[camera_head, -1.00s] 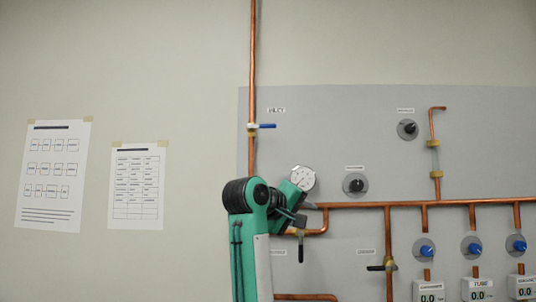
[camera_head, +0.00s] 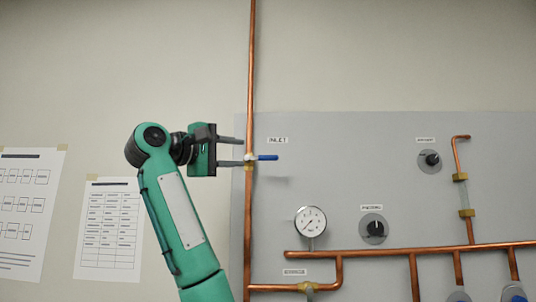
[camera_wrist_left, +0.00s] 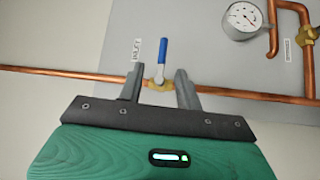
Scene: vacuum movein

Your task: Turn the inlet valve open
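The inlet valve has a blue lever handle (camera_head: 267,158) on a brass body on the vertical copper pipe, under the "INLET" label (camera_head: 277,140). The handle points right, across the pipe. My left gripper (camera_head: 239,151) is open and empty, reaching in from the left, with its fingertips close to the pipe at valve height. In the left wrist view, the brass valve body (camera_wrist_left: 157,80) shows between the two fingertips (camera_wrist_left: 159,80), and the blue handle (camera_wrist_left: 162,57) extends beyond them. I cannot tell whether a finger touches the valve. My right gripper is not in view.
A grey panel carries a round gauge (camera_head: 311,221), black knobs (camera_head: 375,228) and a horizontal copper manifold (camera_head: 430,250) to the lower right. Two paper sheets hang on the wall at left, one partly behind my arm. The wall above is clear.

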